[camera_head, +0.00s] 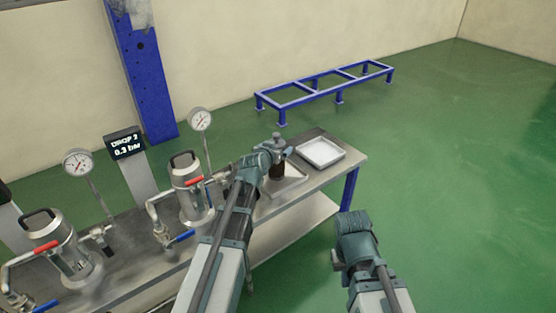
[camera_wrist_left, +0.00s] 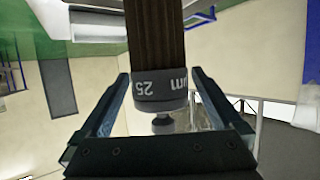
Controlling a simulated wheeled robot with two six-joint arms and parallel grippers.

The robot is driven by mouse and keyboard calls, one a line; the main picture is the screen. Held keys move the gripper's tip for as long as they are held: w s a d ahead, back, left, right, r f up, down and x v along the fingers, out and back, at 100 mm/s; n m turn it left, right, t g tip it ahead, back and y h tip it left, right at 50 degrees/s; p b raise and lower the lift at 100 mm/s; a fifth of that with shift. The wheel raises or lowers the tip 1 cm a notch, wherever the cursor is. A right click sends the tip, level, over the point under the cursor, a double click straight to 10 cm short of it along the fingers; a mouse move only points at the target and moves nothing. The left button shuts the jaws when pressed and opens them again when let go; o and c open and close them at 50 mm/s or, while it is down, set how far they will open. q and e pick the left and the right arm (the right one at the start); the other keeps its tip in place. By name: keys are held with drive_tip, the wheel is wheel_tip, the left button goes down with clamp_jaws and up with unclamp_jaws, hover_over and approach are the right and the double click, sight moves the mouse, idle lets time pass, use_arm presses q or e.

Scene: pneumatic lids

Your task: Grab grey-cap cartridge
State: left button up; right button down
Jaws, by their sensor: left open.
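The grey-cap cartridge (camera_head: 277,171) stands upright at the right part of the bench, with a dark brown body and its grey cap on top. In the left wrist view the cartridge (camera_wrist_left: 156,40) shows upside down; the grey cap (camera_wrist_left: 160,92) carries the print "25 µm" and a small knob. My left gripper (camera_head: 279,153) is at the cap. In the left wrist view its open fingers (camera_wrist_left: 163,108) stand either side of the cap, with a gap on both sides. My right arm's end (camera_head: 354,238) hangs low over the floor; its fingers cannot be made out.
The cartridge stands at a shallow tray (camera_head: 291,188); a white tray (camera_head: 322,153) lies to its right. Left along the bench (camera_head: 318,209) are steel housings (camera_head: 190,198) with gauges (camera_head: 201,119), coloured valve handles and a display (camera_head: 125,144). The green floor at right is clear.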

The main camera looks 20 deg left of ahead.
use_arm(q)
clamp_jaws()
idle(0.3)
drive_tip(key=shift+r, duration=0.15)
use_arm(e)
drive_tip(key=shift+r, duration=0.15)
